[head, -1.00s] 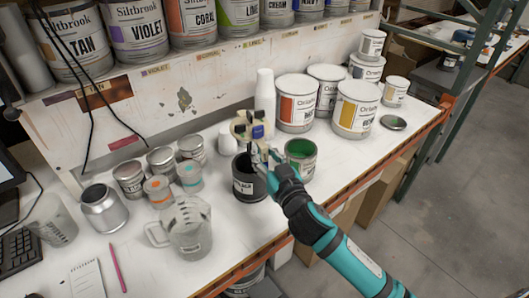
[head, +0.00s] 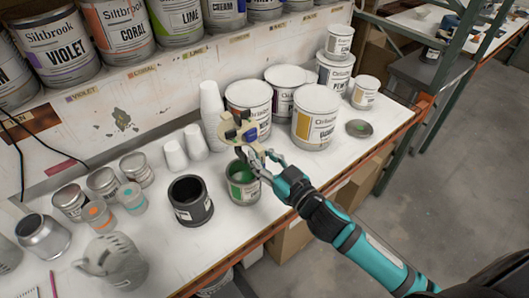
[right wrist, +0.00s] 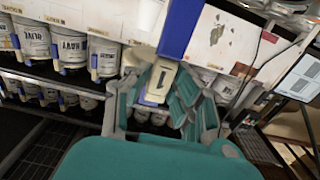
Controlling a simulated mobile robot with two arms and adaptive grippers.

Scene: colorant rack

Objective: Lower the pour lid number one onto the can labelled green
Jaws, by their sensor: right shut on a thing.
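The pour lid (head: 235,131), a cream disc with dark and blue parts, is held tilted in my right gripper (head: 256,153). In the right wrist view the fingers (right wrist: 165,100) are shut on its cream tab, marked 1 (right wrist: 154,86); a blue part (right wrist: 181,28) shows beyond. The open can with green inside (head: 243,186) stands upright on the bench below the lid; its label is too small to read. The lid shows above the can's far rim, apart from it, and the gripper partly covers the can's opening. My left gripper is not in view.
A black pot (head: 190,201) stands left of the green can. Large paint cans (head: 316,117) and stacked white cups (head: 212,115) stand behind. A loose round lid (head: 359,128) lies at the right. Bare bench lies right of the green can, towards the front edge.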

